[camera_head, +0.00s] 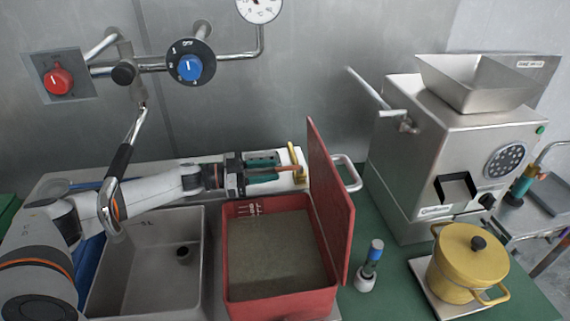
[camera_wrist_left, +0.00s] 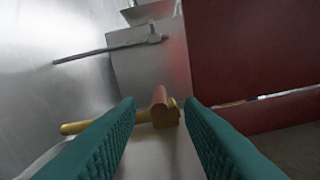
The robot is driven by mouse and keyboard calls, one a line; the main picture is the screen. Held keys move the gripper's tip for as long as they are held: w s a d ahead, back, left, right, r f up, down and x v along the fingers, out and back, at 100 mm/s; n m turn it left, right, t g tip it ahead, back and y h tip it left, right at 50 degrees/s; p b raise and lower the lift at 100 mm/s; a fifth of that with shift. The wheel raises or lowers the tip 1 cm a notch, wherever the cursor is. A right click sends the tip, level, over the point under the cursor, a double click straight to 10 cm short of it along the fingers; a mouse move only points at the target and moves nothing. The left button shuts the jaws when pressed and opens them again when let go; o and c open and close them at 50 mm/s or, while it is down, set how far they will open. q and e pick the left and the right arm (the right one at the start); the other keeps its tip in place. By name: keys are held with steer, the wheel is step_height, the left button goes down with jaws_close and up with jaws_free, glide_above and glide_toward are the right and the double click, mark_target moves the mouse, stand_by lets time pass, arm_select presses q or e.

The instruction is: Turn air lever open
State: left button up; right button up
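The air lever is a yellow handle (camera_head: 294,156) on a copper-coloured pipe (camera_head: 288,168), close to the back left of the raised red lid. In the left wrist view the yellow lever (camera_wrist_left: 92,125) lies roughly crosswise, and the round copper pipe end (camera_wrist_left: 159,98) shows above it. My left gripper (camera_head: 279,167) reaches in from the left behind the sinks. Its teal fingers are apart, with the lever and pipe seen between and beyond the tips. I see no grip on the lever; whether a finger touches it I cannot tell. My right gripper is not in view.
The upright red lid (camera_head: 332,205) of the red basin (camera_head: 232,290) stands just right of the lever. A metal faucet (camera_head: 122,165) hangs over my left arm. The steel grinder (camera_head: 415,150) and a yellow pot (camera_head: 466,265) stand at right.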

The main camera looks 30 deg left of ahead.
mark_target(285, 168)
arm_select(q)
steer(key=p+x, duration=0.1)
steer(key=x, duration=0.4)
steer(key=shift+a, duration=0.1)
jaws_close()
